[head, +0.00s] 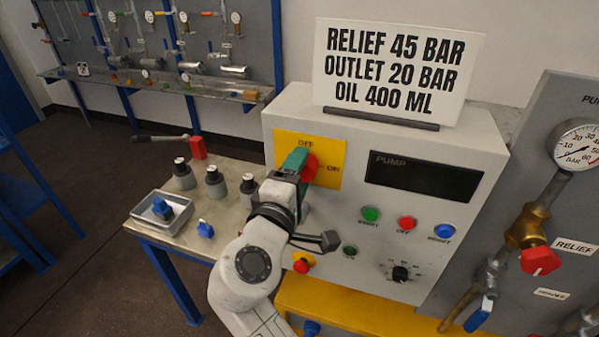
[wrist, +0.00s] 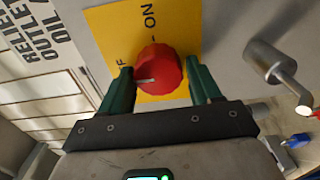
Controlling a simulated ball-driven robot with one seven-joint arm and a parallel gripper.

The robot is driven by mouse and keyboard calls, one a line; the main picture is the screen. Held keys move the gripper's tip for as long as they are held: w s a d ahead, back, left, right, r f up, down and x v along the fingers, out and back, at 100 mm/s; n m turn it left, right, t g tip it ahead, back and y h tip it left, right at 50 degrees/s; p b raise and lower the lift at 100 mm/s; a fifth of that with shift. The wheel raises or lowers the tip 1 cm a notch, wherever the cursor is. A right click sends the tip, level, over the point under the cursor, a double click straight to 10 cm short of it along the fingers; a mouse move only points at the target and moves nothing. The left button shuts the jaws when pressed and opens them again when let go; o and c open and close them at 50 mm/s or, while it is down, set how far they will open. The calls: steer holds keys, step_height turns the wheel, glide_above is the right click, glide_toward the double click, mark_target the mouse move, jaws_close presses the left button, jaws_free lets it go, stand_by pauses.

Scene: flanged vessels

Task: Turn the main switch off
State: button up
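The main switch is a round red knob (head: 312,168) on a yellow plate (head: 330,150) lettered OFF at the top and ON at the right. In the wrist view the knob (wrist: 160,68) sits between my gripper's two green fingers, with a white mark at the lower left of its face, on the side of the partly hidden OFF lettering. My gripper (head: 301,163) is at the knob in the head view and covers part of it and the plate. In the wrist view my gripper (wrist: 160,76) is open, with narrow gaps beside the knob.
A grey metal handle (head: 322,240) juts out below the switch and shows at the right in the wrist view (wrist: 278,70). The cabinet also carries a dark PUMP display (head: 424,178), buttons and a black dial (head: 400,273). A bench (head: 185,232) with several small items stands at left.

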steer(key=shift+o, duration=1.4)
steer(key=shift+d, duration=0.1)
steer(key=b+v, duration=0.2)
steer(key=v, duration=0.9)
steer(key=s+d+f+m+g+y, duration=0.1)
steer(key=s+d+f+m+g, duration=0.2)
steer(key=d+f, duration=0.65)
steer(key=s+d+f+m+g, duration=0.25)
steer(key=d+f+g, duration=0.35)
steer(key=d+f, duration=0.4)
steer(key=s+d+f+m+g+y, duration=0.3)
steer(key=s+f, duration=0.4)
steer(key=s, duration=0.4)
steer(key=s+d+f+m+g+y, duration=0.2)
steer(key=s+d+f+m, duration=0.3)
steer(key=s, duration=0.5)
step_height(320, 180, down, 2)
steer(key=shift+s+d+f+m+g+y, duration=0.2)
steer(key=shift+s+d+m+g+y, duration=0.2)
steer(key=shift+g, duration=0.4)
